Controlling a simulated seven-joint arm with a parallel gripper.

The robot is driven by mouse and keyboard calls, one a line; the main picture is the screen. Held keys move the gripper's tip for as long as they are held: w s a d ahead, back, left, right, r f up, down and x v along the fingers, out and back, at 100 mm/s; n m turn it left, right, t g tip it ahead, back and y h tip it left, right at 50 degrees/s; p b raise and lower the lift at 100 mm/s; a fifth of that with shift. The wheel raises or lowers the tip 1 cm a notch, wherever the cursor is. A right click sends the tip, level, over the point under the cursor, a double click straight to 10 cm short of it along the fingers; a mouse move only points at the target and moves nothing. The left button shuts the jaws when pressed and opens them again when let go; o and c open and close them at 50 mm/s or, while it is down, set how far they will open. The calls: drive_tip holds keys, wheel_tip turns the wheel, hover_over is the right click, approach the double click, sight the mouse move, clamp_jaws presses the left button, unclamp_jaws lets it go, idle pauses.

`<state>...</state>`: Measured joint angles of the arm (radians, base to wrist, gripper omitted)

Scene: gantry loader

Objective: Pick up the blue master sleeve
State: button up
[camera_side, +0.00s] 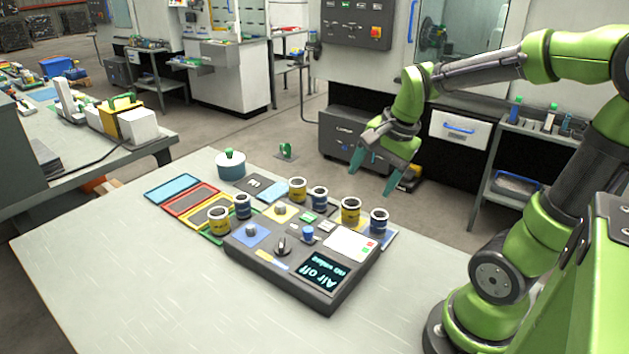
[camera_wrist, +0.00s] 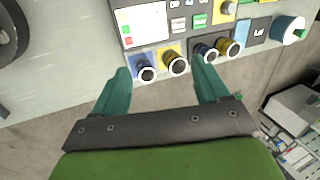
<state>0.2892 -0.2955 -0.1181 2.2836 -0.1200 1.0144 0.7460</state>
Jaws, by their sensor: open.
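Several blue and yellow sleeves with dark bores stand upright around the control box. One blue sleeve (camera_side: 379,222) stands on a blue pad at the box's right end; it shows in the wrist view (camera_wrist: 144,72) between my fingers, nearer the left one. A second blue sleeve (camera_side: 319,199) stands farther back and shows in the wrist view (camera_wrist: 205,52) by the right fingertip. A third blue sleeve (camera_side: 243,208) stands at the left of the box. I cannot tell which is the master. My gripper (camera_side: 370,182) is open and empty, above and beyond the row; its fingers show in the wrist view (camera_wrist: 163,74).
Yellow sleeves (camera_side: 350,213) stand beside the blue ones, one (camera_wrist: 176,64) right next to the right-end blue sleeve. The control box (camera_side: 285,262) carries knobs and a screen reading "Air off". A teal pot (camera_side: 231,169) and coloured trays (camera_side: 172,189) lie left. The front tabletop is clear.

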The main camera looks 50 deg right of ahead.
sight(378, 221)
drive_tip(key=d+f+m+g, duration=0.2)
drive_tip(key=d+m, duration=0.6)
drive_tip(key=m, duration=1.1)
drive_tip(key=f, duration=0.7)
drive_tip(key=w+f, duration=0.1)
drive_tip(key=f, duration=0.3)
drive_tip(key=shift+f, duration=0.15)
drive_tip(key=f, duration=0.5)
drive_tip(key=shift+w+d, duration=0.15)
drive_tip(key=shift+d, duration=0.05)
drive_tip(key=c, duration=1.3)
